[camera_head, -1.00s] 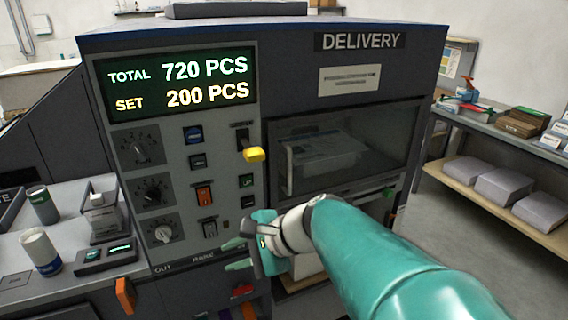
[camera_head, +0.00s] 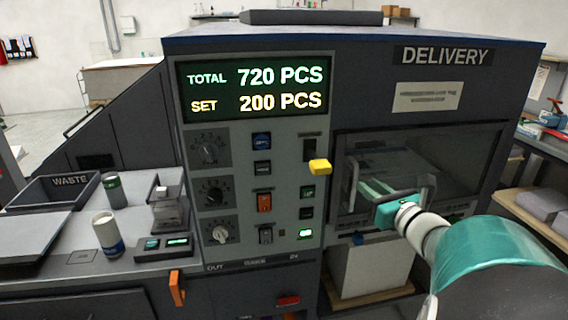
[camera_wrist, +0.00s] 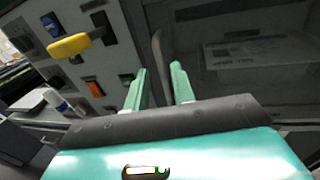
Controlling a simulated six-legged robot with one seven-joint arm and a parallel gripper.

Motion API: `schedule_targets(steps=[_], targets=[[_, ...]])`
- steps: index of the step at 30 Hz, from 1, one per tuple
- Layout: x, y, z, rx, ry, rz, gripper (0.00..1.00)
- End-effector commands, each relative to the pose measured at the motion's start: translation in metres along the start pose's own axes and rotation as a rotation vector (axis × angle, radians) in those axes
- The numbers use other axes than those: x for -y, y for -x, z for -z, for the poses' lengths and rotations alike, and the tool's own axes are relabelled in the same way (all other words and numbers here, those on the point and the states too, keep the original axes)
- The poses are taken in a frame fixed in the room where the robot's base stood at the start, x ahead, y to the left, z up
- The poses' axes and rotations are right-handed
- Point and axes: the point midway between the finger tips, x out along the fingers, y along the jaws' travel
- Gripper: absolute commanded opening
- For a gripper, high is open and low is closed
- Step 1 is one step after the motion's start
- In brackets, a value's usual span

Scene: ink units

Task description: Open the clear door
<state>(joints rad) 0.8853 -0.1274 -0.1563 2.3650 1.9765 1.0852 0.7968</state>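The clear door (camera_head: 455,155) is a dark see-through panel under the DELIVERY sign, and it looks shut. A tray-like shape shows dimly behind it. In the wrist view my gripper (camera_wrist: 158,82) is open, and the handle (camera_wrist: 158,52) stands between the two fingers with a gap on each side. Whether a finger touches it, I cannot tell.
Left of the door is a control panel with a yellow lever (camera_head: 320,166), knobs and a lit green button (camera_head: 305,233). A pale box (camera_head: 370,265) sits below the door. A workbench (camera_head: 548,140) stands at the right.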

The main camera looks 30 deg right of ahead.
Motion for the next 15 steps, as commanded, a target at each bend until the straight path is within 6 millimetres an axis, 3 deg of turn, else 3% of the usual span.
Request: schedule_targets(steps=[6,15], targets=[[-0.001,-0.044,0.001,-0.002,-0.001,-0.004,0.25],[-0.001,-0.067,0.001,-0.001,0.001,-0.002,0.25]])
